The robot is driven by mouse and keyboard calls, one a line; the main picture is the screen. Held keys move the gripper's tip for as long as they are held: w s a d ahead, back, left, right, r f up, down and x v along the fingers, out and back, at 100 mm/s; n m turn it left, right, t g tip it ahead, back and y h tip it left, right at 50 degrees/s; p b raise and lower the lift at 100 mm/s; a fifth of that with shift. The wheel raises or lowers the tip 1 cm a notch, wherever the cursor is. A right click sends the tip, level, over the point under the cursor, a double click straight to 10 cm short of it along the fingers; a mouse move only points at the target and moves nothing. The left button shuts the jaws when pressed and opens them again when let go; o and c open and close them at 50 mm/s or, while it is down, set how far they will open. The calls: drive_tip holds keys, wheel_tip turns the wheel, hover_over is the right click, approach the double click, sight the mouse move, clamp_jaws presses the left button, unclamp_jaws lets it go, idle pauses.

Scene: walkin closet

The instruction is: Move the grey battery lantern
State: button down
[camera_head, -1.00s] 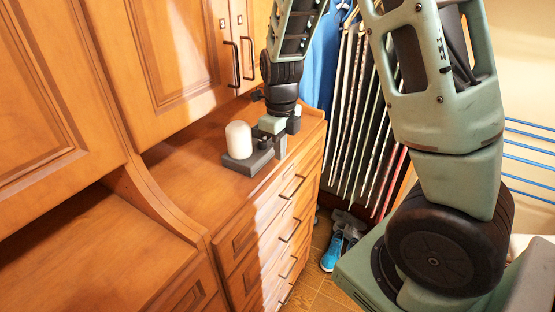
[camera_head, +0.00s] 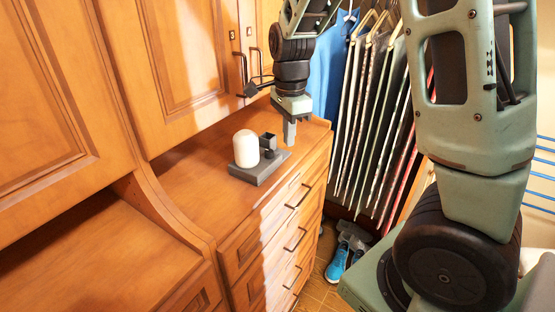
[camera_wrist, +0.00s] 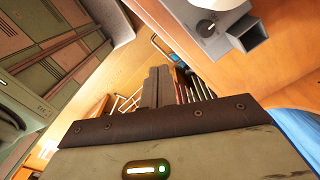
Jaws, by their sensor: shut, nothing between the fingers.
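The grey battery lantern (camera_head: 256,175) stands on the wooden dresser top in the head view. It has a flat dark grey base, a white rounded dome (camera_head: 245,149) and a small square open-topped grey box beside the dome. My gripper (camera_head: 289,143) points down just right of the lantern, near the base's far right end. Its fingers are shut and hold nothing. Whether they touch the base I cannot tell. In the wrist view the shut fingers (camera_wrist: 157,78) show in the middle, and part of the lantern (camera_wrist: 199,17) shows at upper right, with a dark knob, apart from them.
The dresser top (camera_head: 195,190) is clear to the left of the lantern. Wooden cabinet doors (camera_head: 180,60) with dark handles rise behind it. Hanging clothes (camera_head: 375,110) are close beyond the dresser's right end. Blue shoes (camera_head: 337,263) lie on the floor below.

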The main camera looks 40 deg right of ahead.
sight(267, 161)
drive_tip(key=f+n+p, duration=0.2)
drive_tip(key=f+n, duration=0.1)
drive_tip(key=n, duration=0.5)
drive_tip(key=w+f+n+p, duration=0.1)
drive_tip(key=f+n+p, duration=0.1)
drive_tip(key=n, duration=0.6)
drive_tip(key=w+f+n+p, duration=0.1)
drive_tip(key=f+n, duration=0.3)
drive_tip(key=n, duration=0.4)
drive_tip(key=shift+f+p, duration=0.3)
drive_tip(key=shift+p, duration=0.15)
drive_tip(key=shift+w+a+f+p, duration=0.1)
drive_tip(key=shift+w+a+p, duration=0.1)
drive_tip(key=shift+w, duration=0.25)
drive_tip(key=shift+w+a+f+p, duration=0.1)
drive_tip(key=shift+w+p, duration=0.1)
drive_tip(key=shift+w, duration=0.2)
drive_tip(key=w, duration=0.1)
drive_tip(key=w+a, duration=0.1)
drive_tip(key=w, duration=0.1)
drive_tip(key=shift+w, duration=0.2)
